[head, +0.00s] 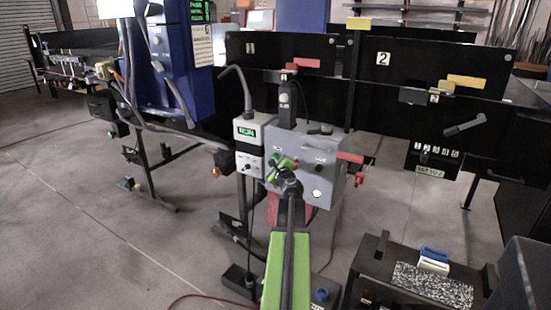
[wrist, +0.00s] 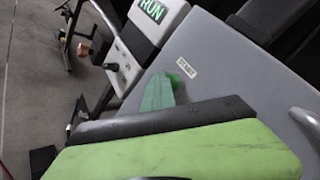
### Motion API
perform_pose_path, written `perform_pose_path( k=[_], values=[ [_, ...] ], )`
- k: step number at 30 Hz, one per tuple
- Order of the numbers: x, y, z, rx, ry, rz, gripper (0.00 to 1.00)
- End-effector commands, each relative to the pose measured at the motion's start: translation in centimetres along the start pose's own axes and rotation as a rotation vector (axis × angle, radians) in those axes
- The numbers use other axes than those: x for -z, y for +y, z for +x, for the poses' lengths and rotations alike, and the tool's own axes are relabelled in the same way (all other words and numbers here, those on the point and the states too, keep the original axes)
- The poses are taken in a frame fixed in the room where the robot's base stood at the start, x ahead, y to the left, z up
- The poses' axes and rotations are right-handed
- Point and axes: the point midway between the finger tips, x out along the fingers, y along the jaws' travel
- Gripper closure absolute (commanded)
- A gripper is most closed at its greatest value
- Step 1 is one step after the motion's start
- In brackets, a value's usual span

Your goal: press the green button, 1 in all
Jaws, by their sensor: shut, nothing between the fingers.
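A grey control box (head: 300,150) stands in the middle of the head view, and its face fills much of the wrist view (wrist: 225,50). In the wrist view a small bright green button (wrist: 182,64) shows beside a white START label (wrist: 187,69). My gripper (head: 279,169) is shut and empty in front of the box's left part. In the wrist view its green finger (wrist: 158,92) ends close to the button. I cannot tell whether it touches. In the head view the gripper hides the button.
A pale box with a green RUN display (head: 247,133) adjoins the control box on the left. Red handles (head: 350,157) stick out on its right. A black crate (head: 378,272) stands at the lower right. Open floor (head: 90,210) lies to the left.

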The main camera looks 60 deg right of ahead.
Motion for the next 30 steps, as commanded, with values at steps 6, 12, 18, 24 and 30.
perform_pose_path(
  k=[6, 12, 18, 24, 30],
  values=[
    [0.1, -0.1, 0.0, 0.001, 0.001, 0.0, 1.0],
    [-0.1, 0.1, -0.2, 0.001, 0.001, 0.0, 1.0],
    [-0.7, 0.8, -1.1, 0.0, 0.0, 0.0, 1.0],
    [-0.9, 0.9, -1.2, 0.001, 0.001, 0.0, 1.0],
    [-0.9, 1.0, -1.3, 0.0, 0.001, 0.0, 1.0]
  ],
)
